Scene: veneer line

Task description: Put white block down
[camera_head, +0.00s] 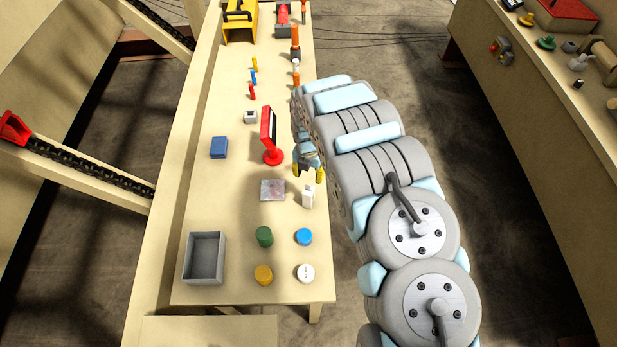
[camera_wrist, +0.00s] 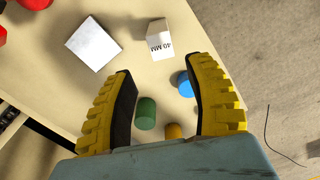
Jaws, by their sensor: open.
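The white block (camera_head: 307,197) stands upright on the bench near its right edge. In the wrist view the white block (camera_wrist: 158,33) shows a "40 MM" label and lies just past the fingertips, not between them. My gripper (camera_head: 308,174) is above the bench's right edge, on the far side of the block in the head view. In the wrist view my gripper (camera_wrist: 161,70) has its yellow fingers spread wide, with nothing held between them. The block and fingers look apart.
A square metallic plate (camera_head: 272,190) lies left of the block. Green (camera_head: 264,236), blue (camera_head: 304,236), yellow (camera_head: 263,274) and white (camera_head: 305,273) cylinders stand nearer the front. A grey open bin (camera_head: 189,259) is front left.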

